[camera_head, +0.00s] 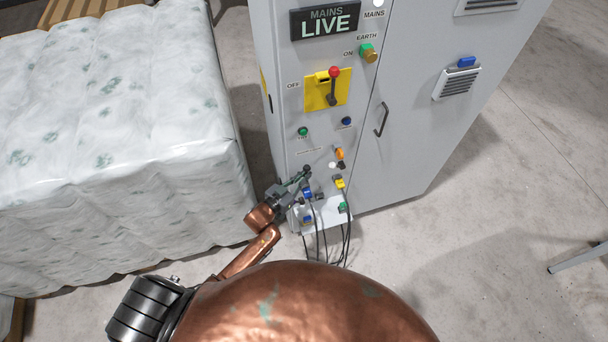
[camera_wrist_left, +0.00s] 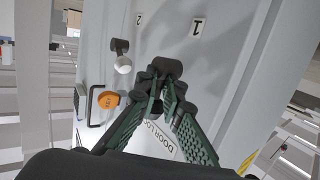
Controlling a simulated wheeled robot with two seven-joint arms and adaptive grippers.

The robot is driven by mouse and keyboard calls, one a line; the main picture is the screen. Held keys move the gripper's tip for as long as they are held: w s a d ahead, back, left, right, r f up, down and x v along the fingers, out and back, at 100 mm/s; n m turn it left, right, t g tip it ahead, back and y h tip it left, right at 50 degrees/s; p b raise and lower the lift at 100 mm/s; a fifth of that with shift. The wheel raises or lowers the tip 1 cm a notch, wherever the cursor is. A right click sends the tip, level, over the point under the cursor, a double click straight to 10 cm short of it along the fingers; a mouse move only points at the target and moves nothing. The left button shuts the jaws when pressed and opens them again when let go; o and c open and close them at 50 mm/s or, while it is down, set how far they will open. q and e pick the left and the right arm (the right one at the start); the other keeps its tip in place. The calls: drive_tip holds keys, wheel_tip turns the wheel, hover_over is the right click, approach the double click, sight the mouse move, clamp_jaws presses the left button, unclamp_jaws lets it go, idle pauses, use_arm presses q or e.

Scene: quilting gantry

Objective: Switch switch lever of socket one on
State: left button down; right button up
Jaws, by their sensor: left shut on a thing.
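A grey cabinet (camera_head: 300,110) carries the switches and sockets. My left gripper (camera_head: 304,175) reaches its lower front from the left. In the left wrist view the green fingers of my left gripper (camera_wrist_left: 163,95) are closed together just below the label "1" (camera_wrist_left: 198,28), shut on the switch lever of socket one. The fingers hide most of that lever, so its position cannot be told. Beside it, a second lever with a white ball end (camera_wrist_left: 122,65) stands under the label "2" (camera_wrist_left: 139,19); its white ball also shows in the head view (camera_head: 332,165). My right gripper is not in view.
An orange knob (camera_head: 340,153) is close by on the panel. Blue, yellow and green plugs with black cables (camera_head: 347,240) hang below. A yellow plate (camera_head: 328,90) with a red-knobbed lever is higher up.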

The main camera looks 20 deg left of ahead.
use_arm(q)
drive_tip(key=c, duration=2.1)
unclamp_jaws()
drive_tip(key=v, duration=1.2)
drive_tip(key=s+a+f+n+g+y, duration=0.1)
drive_tip(key=s+a+f+g+y, duration=0.15)
drive_tip(key=s+f, duration=0.6)
drive_tip(key=s+a+f+g+y, duration=0.1)
drive_tip(key=s+a+f+g, duration=0.2)
drive_tip(key=f, duration=1.1)
drive_tip(key=s+a+f+n+g+y, duration=0.1)
drive_tip(key=s+a+f, duration=0.35)
drive_tip(key=f, duration=0.65)
drive_tip(key=s+f+g, duration=0.2)
drive_tip(key=s+f, duration=0.3)
drive_tip(key=s, duration=0.5)
drive_tip(key=s+d+f+g+y, duration=0.1)
drive_tip(key=s+f+g, duration=0.2)
drive_tip(key=s, duration=0.8)
drive_tip(key=s+f+g, duration=0.3)
drive_tip(key=s+f, duration=0.4)
drive_tip(key=s, duration=0.4)
drive_tip(key=shift+s+d+f+n, duration=0.25)
drive_tip(key=shift+d+f+n, duration=0.05)
drive_tip(key=shift+d+f, duration=0.05)
